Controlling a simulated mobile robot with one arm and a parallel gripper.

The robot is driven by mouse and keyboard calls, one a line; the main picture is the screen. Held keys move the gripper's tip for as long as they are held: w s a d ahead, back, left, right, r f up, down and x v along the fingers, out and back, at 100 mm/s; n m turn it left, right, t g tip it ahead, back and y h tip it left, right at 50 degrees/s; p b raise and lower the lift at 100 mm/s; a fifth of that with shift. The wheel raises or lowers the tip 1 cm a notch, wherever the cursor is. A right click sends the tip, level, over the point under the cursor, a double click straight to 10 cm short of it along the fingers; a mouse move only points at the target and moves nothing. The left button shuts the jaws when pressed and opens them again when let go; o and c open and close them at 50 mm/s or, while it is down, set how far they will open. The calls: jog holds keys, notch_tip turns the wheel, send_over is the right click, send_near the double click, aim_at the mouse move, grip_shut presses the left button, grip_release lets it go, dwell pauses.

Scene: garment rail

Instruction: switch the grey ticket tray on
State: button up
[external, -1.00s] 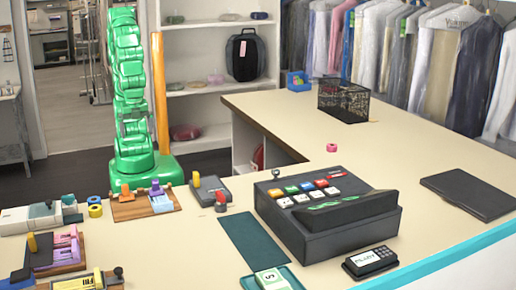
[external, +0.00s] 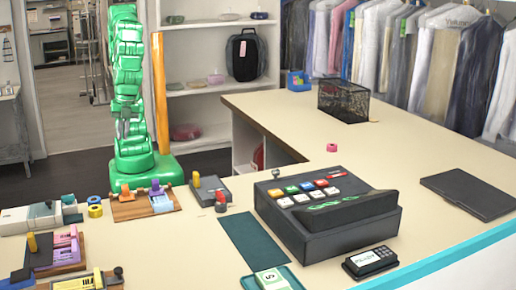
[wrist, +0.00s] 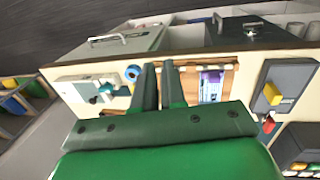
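The grey ticket tray (external: 213,186) lies on the counter's left part, right of my green arm's base. An upright orange-yellow lever stands on its left side and a red piece sits at its front. In the wrist view the grey tray (wrist: 291,78) is at the right, with the yellow lever and red piece showing. Whether it is on or off I cannot tell. My gripper (external: 124,130) hangs in front of my arm, above and left of the tray, apart from it. In the wrist view its dark fingers (wrist: 160,68) are close together with nothing visible between them.
A wooden tray with orange and purple pieces (external: 145,205) is left of the grey tray. Blue and yellow rings (external: 94,206) and a pale device (external: 32,217) lie farther left. The cash register (external: 325,212) and a dark green mat (external: 248,240) are to the right.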

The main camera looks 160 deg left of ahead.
jog(key=w+d, duration=0.1)
jog(key=w, duration=0.1)
jog(key=w+d+h, duration=0.1)
jog(key=w+d, duration=0.1)
jog(key=w+d+r+n+h, duration=0.1)
jog(key=w, duration=0.2)
jog(key=shift+d+r, duration=0.1)
jog(key=shift+d, duration=0.05)
grip_shut()
jog(key=w+d+f+n+h, duration=0.15)
jog(key=w+n+h, duration=0.25)
jog(key=w, duration=0.5)
jog(key=w+d+f+n+h, duration=0.1)
jog(key=w+d+n+h, duration=0.25)
jog(key=w, duration=0.55)
jog(key=w+a+f+n+t, duration=0.2)
jog(key=w+a+f+n, duration=0.2)
jog(key=w+a+n, duration=0.1)
jog(key=w+a+f+n+t+h, duration=0.1)
jog(key=w+a+f+n+t, duration=0.2)
jog(key=w, duration=0.5)
jog(key=w+a+f+n+t+h, duration=0.1)
jog(key=w+a+f+n+t, duration=0.1)
jog(key=w+a+f+n, duration=0.3)
jog(key=shift+w+a+f+n+h, duration=0.2)
jog(key=shift+w+a+n, duration=0.25)
jog(key=shift+a, duration=0.15)
jog(key=shift+w+a+f+n+h, duration=0.1)
jog(key=shift+w+a+f+n, duration=0.05)
jog(key=shift+w+a+n, duration=0.35)
